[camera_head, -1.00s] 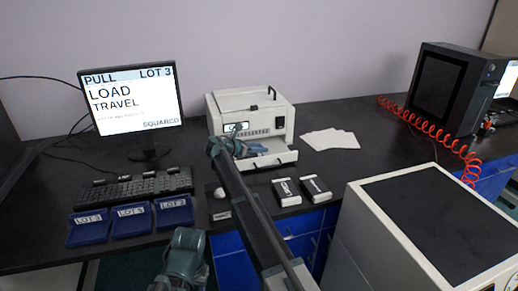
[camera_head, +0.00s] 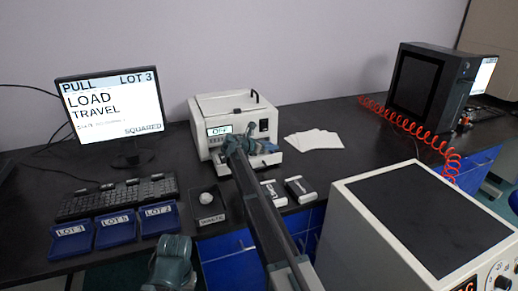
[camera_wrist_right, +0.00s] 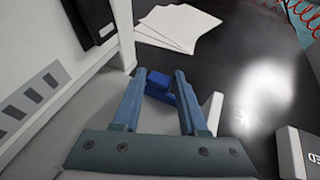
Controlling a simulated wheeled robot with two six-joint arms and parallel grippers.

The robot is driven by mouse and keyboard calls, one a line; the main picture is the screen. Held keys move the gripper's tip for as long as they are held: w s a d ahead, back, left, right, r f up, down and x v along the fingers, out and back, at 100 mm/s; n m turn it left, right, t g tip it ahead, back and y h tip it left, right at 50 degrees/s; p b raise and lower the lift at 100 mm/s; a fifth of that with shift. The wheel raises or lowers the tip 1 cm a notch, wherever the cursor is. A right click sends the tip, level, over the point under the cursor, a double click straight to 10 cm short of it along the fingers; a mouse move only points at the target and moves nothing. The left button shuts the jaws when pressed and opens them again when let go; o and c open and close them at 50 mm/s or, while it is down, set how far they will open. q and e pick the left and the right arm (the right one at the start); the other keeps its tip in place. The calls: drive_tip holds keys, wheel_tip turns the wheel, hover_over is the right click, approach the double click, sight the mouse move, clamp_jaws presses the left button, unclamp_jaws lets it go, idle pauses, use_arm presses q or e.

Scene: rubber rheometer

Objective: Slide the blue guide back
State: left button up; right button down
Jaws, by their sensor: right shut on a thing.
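The white machine (camera_head: 222,108) stands at the back of the bench, with a small lit screen and a tray at its front. The blue guide (camera_head: 268,147) shows partly at this tray, beside my right gripper (camera_head: 246,150). In the right wrist view the guide (camera_wrist_right: 158,84) lies between the fingertips of my right gripper (camera_wrist_right: 160,76). The fingers are shut on it. The gripper and arm hide part of the tray in the head view.
Two small boxes (camera_head: 300,188) lie in front of the machine. White sheets (camera_head: 314,140) lie to its right. A waste tray (camera_head: 207,207) with a ball, several blue lot trays (camera_head: 115,229), a keyboard (camera_head: 118,194) and a monitor (camera_head: 110,105) are left. A large cabinet (camera_head: 405,215) stands front right.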

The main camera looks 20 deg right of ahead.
drive_tip(key=shift+d, duration=0.2)
drive_tip(key=shift+c, duration=2.2)
unclamp_jaws()
drive_tip(key=shift+d, duration=0.15)
drive_tip(key=p+v, duration=0.5)
drive_tip(key=v, duration=0.7)
drive_tip(key=shift+s+a+r, duration=0.1)
drive_tip(key=shift+a, duration=0.2)
drive_tip(key=shift+s+a+r, duration=0.2)
drive_tip(key=shift+s+a, duration=0.05)
drive_tip(key=shift+a, duration=0.35)
